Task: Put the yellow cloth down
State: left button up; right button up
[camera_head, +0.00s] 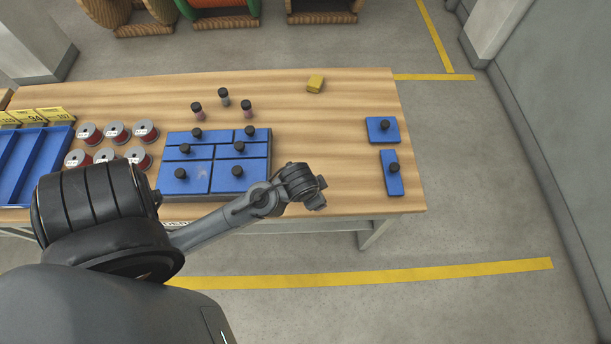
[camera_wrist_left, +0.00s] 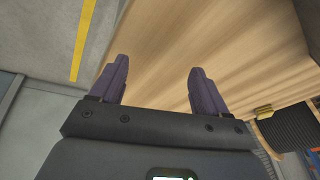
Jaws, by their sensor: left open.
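The yellow cloth (camera_head: 315,84) is a small folded block lying on the wooden bench near its far edge, right of centre. My left gripper (camera_head: 319,203) is above the bench's front edge, well apart from the cloth and nearer to me. In the left wrist view my left gripper (camera_wrist_left: 155,82) shows two dark fingers spread wide with nothing between them. My right gripper is in neither view.
On the bench (camera_head: 340,140) lie a blue panelled board (camera_head: 200,178) with black knobs, two blue knobbed plates (camera_head: 383,130), several red spools (camera_head: 117,131), small black-topped pegs (camera_head: 224,97) and a blue tray (camera_head: 35,170). The bench between cloth and gripper is mostly clear.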

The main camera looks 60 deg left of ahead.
pick_arm(q)
jog(key=s+d+r+m+h, duration=0.1)
jog(key=s+d+r, duration=0.1)
jog(key=s+d, duration=0.5)
jog(key=shift+d+r+h, duration=0.2)
jog(key=shift+r+h, duration=0.1)
jog(key=shift+r, duration=0.05)
notch_tip(320, 180, up, 29)
jog(key=p, duration=2.9)
jog(key=shift+r, duration=0.2)
jog(key=shift+o, duration=0.5)
